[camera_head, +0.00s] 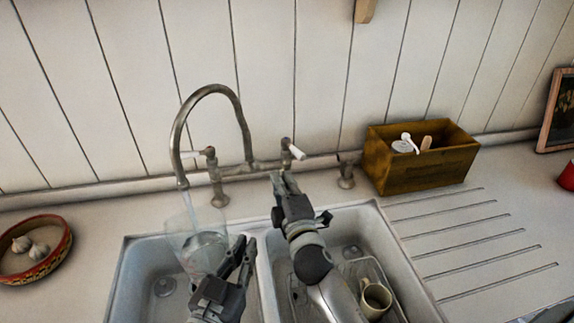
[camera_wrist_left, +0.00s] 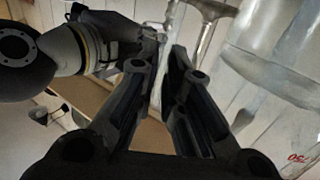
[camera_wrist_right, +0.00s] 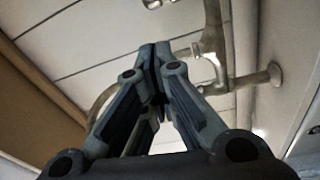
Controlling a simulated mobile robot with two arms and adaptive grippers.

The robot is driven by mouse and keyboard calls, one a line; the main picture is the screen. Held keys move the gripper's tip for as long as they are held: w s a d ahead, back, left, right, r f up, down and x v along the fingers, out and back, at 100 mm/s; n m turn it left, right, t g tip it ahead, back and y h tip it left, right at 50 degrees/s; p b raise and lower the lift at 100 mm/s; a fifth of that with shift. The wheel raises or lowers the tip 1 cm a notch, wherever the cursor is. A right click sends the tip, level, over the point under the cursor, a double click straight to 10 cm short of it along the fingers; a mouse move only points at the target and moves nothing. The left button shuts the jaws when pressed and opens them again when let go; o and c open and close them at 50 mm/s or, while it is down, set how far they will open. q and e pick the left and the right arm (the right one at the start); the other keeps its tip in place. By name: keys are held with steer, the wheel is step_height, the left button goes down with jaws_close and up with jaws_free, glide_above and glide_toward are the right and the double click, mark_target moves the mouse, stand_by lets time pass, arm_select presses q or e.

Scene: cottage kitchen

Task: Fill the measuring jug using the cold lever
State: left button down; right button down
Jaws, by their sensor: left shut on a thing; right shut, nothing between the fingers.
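A clear measuring jug (camera_head: 197,250) is held upright over the left sink basin, below the tap spout (camera_head: 182,182). A faint stream seems to run from the spout into it, and what looks like water shows inside. My left gripper (camera_head: 245,248) is shut at the jug's right side, on its handle. The jug also fills the upper right of the left wrist view (camera_wrist_left: 285,50). The tap has a left lever (camera_head: 200,152) and a right lever (camera_head: 293,149), both white-handled. No hot or cold mark is readable. My right gripper (camera_head: 283,178) is shut and empty, just below the right lever.
The right basin holds a wire rack (camera_head: 351,270) with a cream mug (camera_head: 375,298). A wooden box (camera_head: 420,172) with utensils stands right of the tap. A bowl of garlic (camera_head: 35,249) sits at far left. The grooved drainboard (camera_head: 470,240) is clear.

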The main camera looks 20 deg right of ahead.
mark_target(293, 149)
steer(key=w+d+n, duration=0.3)
steer(key=w, duration=0.3)
steer(key=shift+d+f+n, duration=0.3)
steer(key=shift+d, duration=0.05)
stand_by(0.6)
